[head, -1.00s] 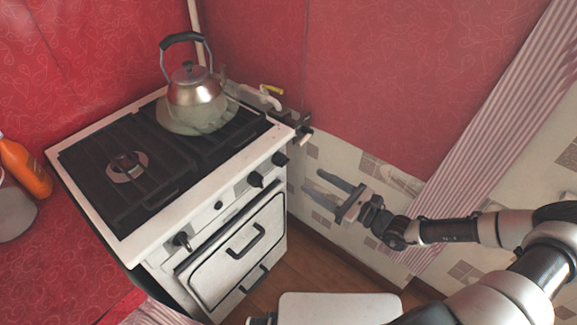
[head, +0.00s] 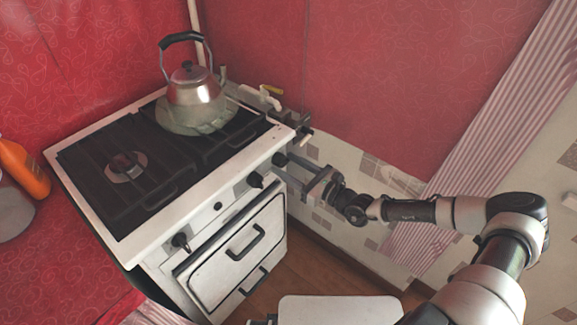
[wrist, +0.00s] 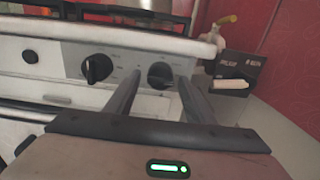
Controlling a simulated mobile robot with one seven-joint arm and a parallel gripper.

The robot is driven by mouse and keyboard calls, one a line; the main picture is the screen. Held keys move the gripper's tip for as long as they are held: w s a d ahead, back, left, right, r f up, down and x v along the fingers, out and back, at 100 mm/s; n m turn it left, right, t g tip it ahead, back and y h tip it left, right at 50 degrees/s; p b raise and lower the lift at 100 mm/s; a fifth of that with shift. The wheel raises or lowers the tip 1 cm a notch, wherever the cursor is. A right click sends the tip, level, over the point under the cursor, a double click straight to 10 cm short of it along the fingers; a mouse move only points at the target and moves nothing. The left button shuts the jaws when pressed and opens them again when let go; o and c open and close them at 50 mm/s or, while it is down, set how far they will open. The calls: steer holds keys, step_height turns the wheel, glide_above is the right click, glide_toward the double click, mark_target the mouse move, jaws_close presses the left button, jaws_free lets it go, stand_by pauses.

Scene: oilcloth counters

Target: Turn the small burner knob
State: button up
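The white stove (head: 150,258) carries dark round knobs on its front panel. The rightmost knob (head: 280,159) is just off my gripper's fingertips; in the wrist view this knob (wrist: 158,75) appears between the two fingers. A second knob (head: 256,180) is to its left and also shows in the wrist view (wrist: 97,68). Another knob (head: 181,241) is at the panel's left end. Which one serves the small burner is not readable. My gripper (head: 287,168) is open and empty, pointing at the panel; whether its tips touch the knob I cannot tell.
A metal kettle (head: 195,93) stands on the back right of the hob. An orange bottle (head: 24,168) is at the far left.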

steer(key=c, duration=0.9)
steer(key=shift+r+n+p, duration=0.1)
steer(key=shift+n+p, duration=0.2)
steer(key=shift+p, duration=0.3)
steer(key=shift+r+n+p, duration=0.1)
steer(key=shift+n+p, duration=0.5)
steer(key=shift+p, duration=0.25)
steer(key=n+p, duration=1.1)
steer(key=n, duration=0.5)
steer(key=shift+d+p, duration=0.1)
steer(key=shift+p, duration=0.2)
steer(key=shift+w, duration=0.1)
